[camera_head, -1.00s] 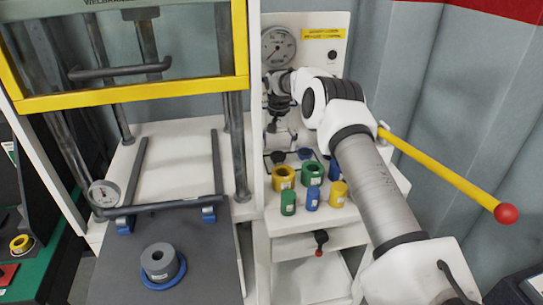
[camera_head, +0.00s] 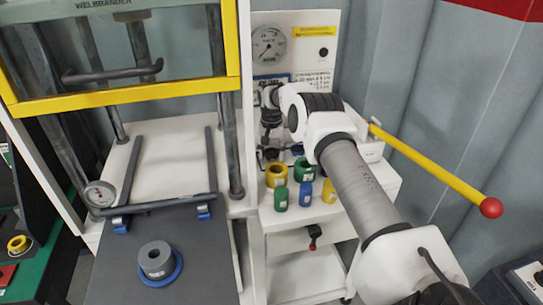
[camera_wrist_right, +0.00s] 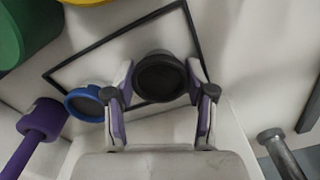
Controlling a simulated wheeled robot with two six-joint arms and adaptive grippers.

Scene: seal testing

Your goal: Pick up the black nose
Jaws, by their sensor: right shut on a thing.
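The black nose (camera_wrist_right: 161,76) shows in the right wrist view as a dark round piece between the two fingers of my right gripper (camera_wrist_right: 161,90). The fingers touch it from both sides and are shut on it. In the head view my right gripper (camera_head: 270,135) is small and dark, above the back of the white side table, in front of the gauge panel. The nose is too small to make out clearly there. My left gripper is in neither view.
Yellow (camera_head: 276,176), green (camera_head: 281,199) and blue (camera_head: 306,194) cylinders stand on the white side table (camera_head: 352,190). A grey cylinder on a blue ring (camera_head: 155,263) sits on the press plate. A yellow lever (camera_head: 430,163) crosses the right side.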

